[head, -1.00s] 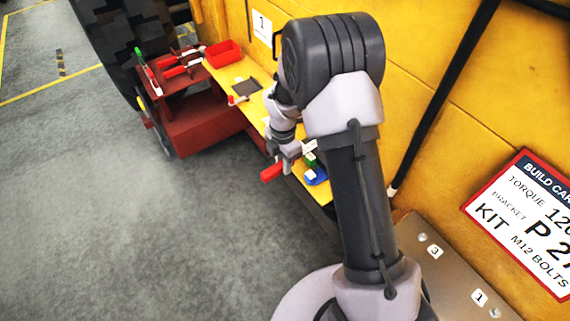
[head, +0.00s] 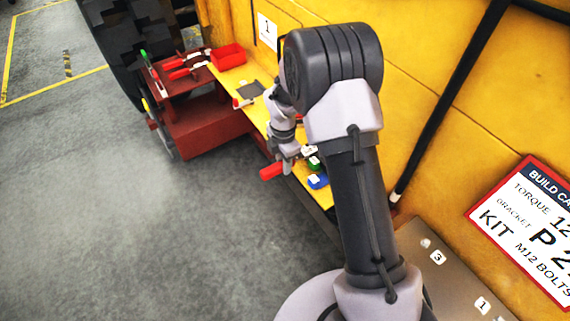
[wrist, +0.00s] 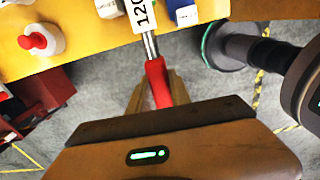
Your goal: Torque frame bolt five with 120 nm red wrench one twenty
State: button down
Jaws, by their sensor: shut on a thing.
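My gripper (head: 288,160) is shut on the red handle of a wrench (wrist: 155,82). The red handle end (head: 271,171) sticks out to the left of the gripper in the head view. The wrench carries a white tag reading 120 (wrist: 143,12) and has a bright metal shaft. It is held at the edge of the yellow shelf. A steel plate (head: 455,272) at lower right has bolts labelled 3 and 1. No bolt labelled five is visible; my arm hides part of the plate.
Green (head: 314,163) and blue (head: 318,181) items stand on the yellow shelf (head: 262,112) near the gripper. A red bin (head: 228,57) is at its far end. A red cart (head: 200,125) with tools stands beyond. A build card (head: 530,230) hangs right. Grey floor at left is clear.

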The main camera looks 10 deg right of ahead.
jog(key=shift+w+a, duration=0.15)
jog(key=shift+w, duration=0.25)
jog(key=shift+w+m, duration=0.2)
jog(key=shift+m, duration=0.2)
jog(key=shift+w+a+m, duration=0.2)
jog(key=shift+w+m, duration=0.2)
jog(key=shift+w, duration=0.6)
jog(key=shift+w+a+m, duration=0.15)
jog(key=shift+w+m, duration=0.45)
jog(key=shift+w, duration=0.1)
jog(key=shift+w+m, duration=0.6)
jog(key=shift+w, duration=0.4)
